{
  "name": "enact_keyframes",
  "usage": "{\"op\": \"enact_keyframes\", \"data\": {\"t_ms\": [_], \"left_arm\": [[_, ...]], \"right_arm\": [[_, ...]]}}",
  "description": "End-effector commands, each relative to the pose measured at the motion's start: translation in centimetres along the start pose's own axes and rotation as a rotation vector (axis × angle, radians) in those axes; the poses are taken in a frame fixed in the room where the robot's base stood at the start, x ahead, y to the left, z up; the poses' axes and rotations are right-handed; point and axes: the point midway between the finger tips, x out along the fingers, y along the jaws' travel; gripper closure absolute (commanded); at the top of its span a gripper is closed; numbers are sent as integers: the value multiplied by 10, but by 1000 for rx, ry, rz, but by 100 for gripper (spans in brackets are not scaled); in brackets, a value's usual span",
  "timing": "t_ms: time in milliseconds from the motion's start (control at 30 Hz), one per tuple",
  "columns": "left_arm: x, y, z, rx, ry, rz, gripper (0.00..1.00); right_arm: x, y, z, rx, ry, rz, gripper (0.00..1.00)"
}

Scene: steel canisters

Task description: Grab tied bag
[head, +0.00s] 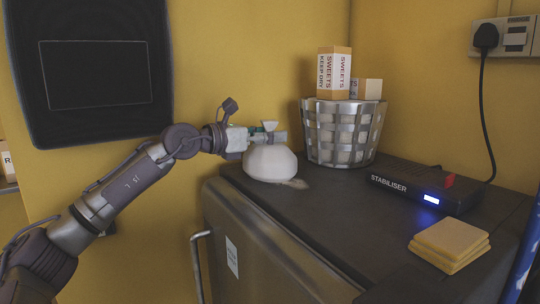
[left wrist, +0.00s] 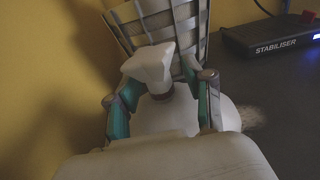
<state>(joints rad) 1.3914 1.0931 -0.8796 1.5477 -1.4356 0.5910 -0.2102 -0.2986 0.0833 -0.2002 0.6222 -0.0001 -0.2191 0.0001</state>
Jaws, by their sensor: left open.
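The tied bag (head: 270,163) is a rounded white bag with a gathered, tied neck. It sits on the dark cabinet top near its back left edge. My left gripper (head: 268,138) is at the neck, above the round body. In the left wrist view the bag's flared top (left wrist: 152,66) and tied neck stand between the two teal-padded fingers of my left gripper (left wrist: 163,100). The fingers are apart, one on each side of the neck, with gaps showing. The bag's body (left wrist: 170,118) lies below the fingers. My right gripper is not in view.
A metal woven basket (head: 342,150) with sweets boxes (head: 334,72) stands just right of the bag. A black stabiliser box (head: 425,187) with a blue light sits further right, its cable running to a wall socket. Folded yellow cloths (head: 449,243) lie at front right. The cabinet top's middle is clear.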

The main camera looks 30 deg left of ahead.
Motion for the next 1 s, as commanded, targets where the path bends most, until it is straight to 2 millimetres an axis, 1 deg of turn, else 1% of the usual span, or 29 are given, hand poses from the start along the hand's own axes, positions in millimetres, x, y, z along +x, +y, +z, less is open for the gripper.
{"op": "enact_keyframes", "data": {"t_ms": [100,167,400,433,1000], "left_arm": [[0,0,0,0,0,0,48],[0,0,0,0,0,0,58],[-1,0,0,0,0,0,98],[-1,0,0,0,0,0,100],[-2,0,5,2,-8,1,100]], "right_arm": [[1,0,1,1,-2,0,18],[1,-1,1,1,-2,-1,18],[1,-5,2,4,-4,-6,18],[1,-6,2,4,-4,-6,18],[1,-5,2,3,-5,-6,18]]}}
